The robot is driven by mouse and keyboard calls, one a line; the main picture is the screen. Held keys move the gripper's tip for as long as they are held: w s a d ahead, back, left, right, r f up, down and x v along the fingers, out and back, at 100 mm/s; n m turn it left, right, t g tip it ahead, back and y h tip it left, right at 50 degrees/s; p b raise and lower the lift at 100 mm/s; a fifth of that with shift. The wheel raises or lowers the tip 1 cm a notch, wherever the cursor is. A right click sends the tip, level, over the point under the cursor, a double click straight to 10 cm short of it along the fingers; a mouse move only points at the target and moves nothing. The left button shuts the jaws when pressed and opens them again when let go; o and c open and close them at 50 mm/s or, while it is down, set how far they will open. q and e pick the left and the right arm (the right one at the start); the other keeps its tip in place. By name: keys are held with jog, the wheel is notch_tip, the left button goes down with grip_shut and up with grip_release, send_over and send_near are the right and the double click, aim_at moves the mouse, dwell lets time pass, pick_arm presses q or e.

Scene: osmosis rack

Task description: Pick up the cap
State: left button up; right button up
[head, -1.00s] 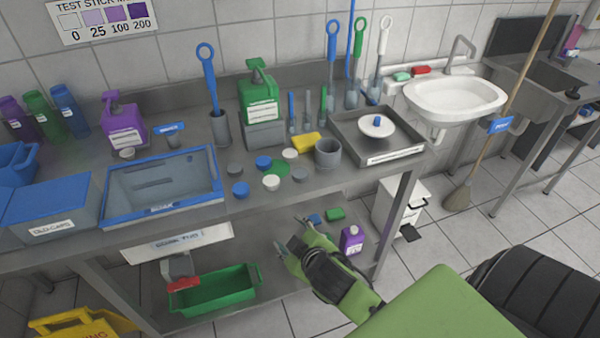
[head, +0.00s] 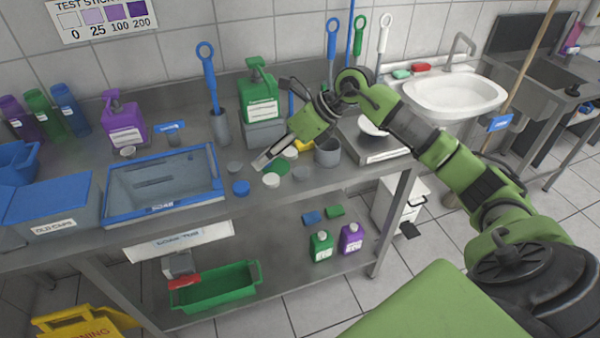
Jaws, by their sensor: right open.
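Several small round caps lie on the steel counter. A blue cap (head: 240,188), a white cap (head: 271,181), a green cap (head: 278,169) and grey caps (head: 235,167) (head: 299,173) show. My right gripper (head: 262,161) is open and reaches down from the right over this group. Its fingertips are close to the green cap and the grey cap on the left. They cover the spot of a second blue cap, which I cannot make out. I cannot tell whether they touch a cap. My left gripper is not in view.
A blue-rimmed basin (head: 163,184) stands left of the caps. A grey cup (head: 328,152) stands close on their right, with a tray (head: 385,152) beyond. A green pump bottle (head: 259,98) stands behind. The counter's front edge is clear.

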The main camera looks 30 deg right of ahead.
jog(key=s+d+g+h, duration=0.15)
jog(key=d+h, duration=0.35)
jog(key=d, duration=0.8)
jog(key=p, duration=0.2)
send_near(301, 171)
jog(key=shift+w+a+f+m, duration=0.15)
jog(key=shift+w+f, duration=0.15)
jog(key=shift+f, duration=0.2)
jog(key=shift+w+d+f+m, duration=0.15)
jog(key=shift+w+f, duration=0.15)
jog(key=shift+f, duration=0.25)
jog(key=shift+w+a+f, duration=0.1)
jog(key=shift+a+f, duration=0.1)
jog(key=shift+f, duration=0.25)
jog(key=shift+w+a+f+p, duration=0.1)
jog(key=shift+f+p, duration=0.3)
jog(key=shift+p, duration=0.2)
jog(key=p+x, duration=0.1)
jog(key=x, duration=0.2)
jog(key=shift+a+f, duration=0.1)
jog(key=shift+f, duration=0.2)
jog(key=shift+w+f, duration=0.15)
jog(key=shift+f, duration=0.2)
jog(key=c, duration=0.7)
